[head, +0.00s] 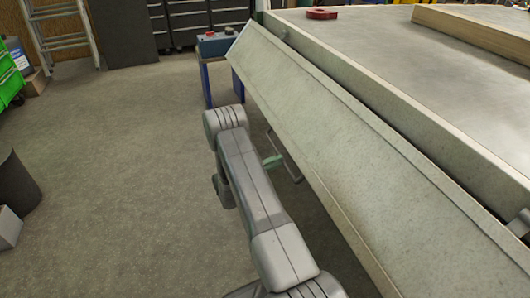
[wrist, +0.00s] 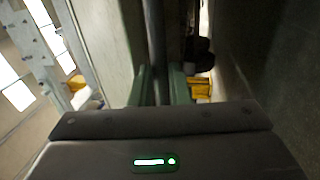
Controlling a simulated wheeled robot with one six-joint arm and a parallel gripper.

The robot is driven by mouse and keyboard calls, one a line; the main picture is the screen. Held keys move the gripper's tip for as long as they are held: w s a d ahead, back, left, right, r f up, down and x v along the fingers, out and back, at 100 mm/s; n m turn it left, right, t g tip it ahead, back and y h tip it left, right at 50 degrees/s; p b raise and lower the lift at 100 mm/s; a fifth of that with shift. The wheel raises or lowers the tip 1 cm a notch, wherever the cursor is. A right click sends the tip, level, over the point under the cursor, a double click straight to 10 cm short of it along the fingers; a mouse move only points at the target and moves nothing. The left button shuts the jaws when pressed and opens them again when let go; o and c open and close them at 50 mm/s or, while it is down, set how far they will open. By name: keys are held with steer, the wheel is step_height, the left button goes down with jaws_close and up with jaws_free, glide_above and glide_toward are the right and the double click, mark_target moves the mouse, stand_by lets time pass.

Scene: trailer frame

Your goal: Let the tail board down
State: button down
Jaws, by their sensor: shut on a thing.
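The tail board (head: 345,140) is a long pale grey metal panel along the near edge of the trailer bed (head: 400,70). It leans outward from the bed, tilted between upright and hanging, with its inner face showing. A thin metal handle (head: 291,168) sticks out below its outer edge. My gripper (head: 272,160) is beside that edge, its green fingertips at the handle. In the wrist view my gripper (wrist: 160,88) is shut on the handle's dark bar (wrist: 155,45), which runs between the fingers. The board hides part of the handle.
A red object (head: 321,13) and a wooden beam (head: 475,35) lie on the bed. A blue stand (head: 217,45) is beyond the board's far end. A dark bin (head: 17,182) and a grey box (head: 8,228) stand at the left. The floor between is clear.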

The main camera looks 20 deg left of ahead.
steer(key=w+d+f+t+h+p, duration=0.2)
steer(key=w+d+f+t+h, duration=0.2)
steer(key=w+d+f, duration=0.6)
steer(key=shift+w+d+f, duration=0.3)
steer(key=shift+d+f, duration=0.55)
steer(key=shift+d, duration=0.75)
steer(key=c, duration=1.5)
jaws_free()
steer(key=shift+f, duration=0.1)
steer(key=shift+c, duration=0.2)
steer(key=shift+o, duration=0.9)
steer(key=shift+d+h, duration=0.1)
steer(key=shift+h, duration=0.2)
